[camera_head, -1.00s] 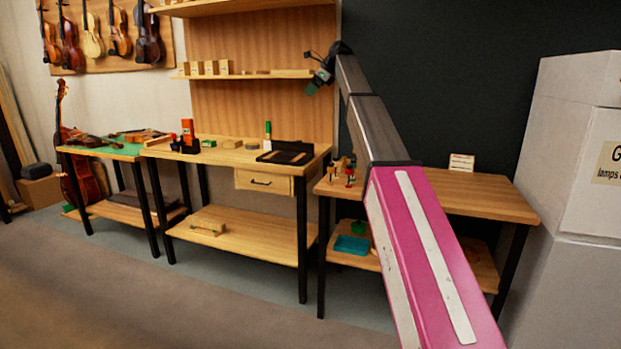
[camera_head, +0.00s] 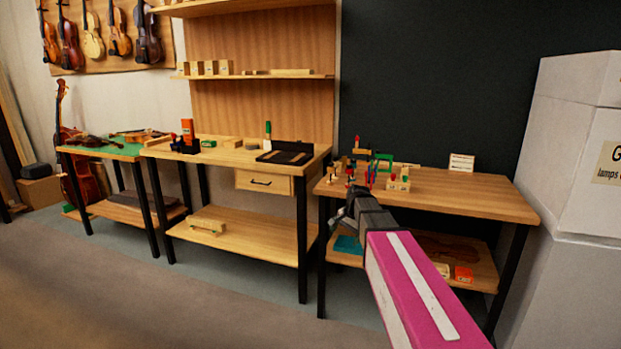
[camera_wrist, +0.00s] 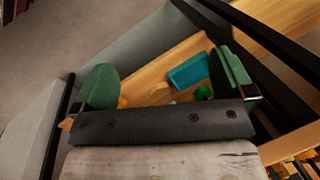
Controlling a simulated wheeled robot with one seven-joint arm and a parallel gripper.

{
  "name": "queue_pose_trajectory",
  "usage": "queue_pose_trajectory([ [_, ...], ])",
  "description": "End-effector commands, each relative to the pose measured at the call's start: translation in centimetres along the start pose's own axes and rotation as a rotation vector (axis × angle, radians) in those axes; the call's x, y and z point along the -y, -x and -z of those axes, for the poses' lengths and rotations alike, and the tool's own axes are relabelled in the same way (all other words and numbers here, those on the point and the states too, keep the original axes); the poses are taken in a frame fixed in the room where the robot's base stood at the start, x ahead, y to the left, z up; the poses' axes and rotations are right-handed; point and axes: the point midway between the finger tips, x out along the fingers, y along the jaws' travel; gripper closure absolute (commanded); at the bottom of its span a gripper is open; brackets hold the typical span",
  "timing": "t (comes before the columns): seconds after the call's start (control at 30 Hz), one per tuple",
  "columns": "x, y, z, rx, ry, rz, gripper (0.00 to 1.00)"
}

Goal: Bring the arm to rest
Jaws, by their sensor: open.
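My arm reaches from the lower right of the head view toward the right-hand bench (camera_head: 470,197); its magenta link is in front, with dark links beyond. In the head view its dark end is low by the bench's front left, and the jaws cannot be made out. In the wrist view my gripper (camera_wrist: 168,78) is open, its two green-padded fingers wide apart, with nothing between them that I can see held. Beyond the fingers lies a wooden shelf (camera_wrist: 150,90) with a teal tray (camera_wrist: 189,71).
The right-hand bench carries clamps (camera_head: 382,160), small wooden blocks (camera_head: 399,181) and a white card (camera_head: 461,162). Its lower shelf holds an orange box (camera_head: 463,274). The middle bench (camera_head: 229,155) stands left. White cartons (camera_head: 575,150) stand at the right. The floor in front is open.

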Motion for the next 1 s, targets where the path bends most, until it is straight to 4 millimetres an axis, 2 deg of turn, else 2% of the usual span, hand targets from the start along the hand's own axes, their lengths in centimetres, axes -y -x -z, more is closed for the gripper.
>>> queue_pose_trajectory([
  [0.03, -2.9, -1.4, -2.0, -0.001, 0.056, -0.025, 0.00],
  [0.3, -13.9, -6.8, -8.8, 0.009, 0.394, -0.152, 0.00],
  [0.4, -17.2, -7.9, -10.9, 0.022, 0.507, -0.191, 0.00],
  [0.5, -19.6, -8.6, -12.5, 0.035, 0.593, -0.220, 0.00],
  [0.6, -21.0, -9.1, -13.5, 0.045, 0.648, -0.237, 0.00],
  [1.0, -21.0, -9.1, -13.5, 0.045, 0.648, -0.237, 0.00],
])
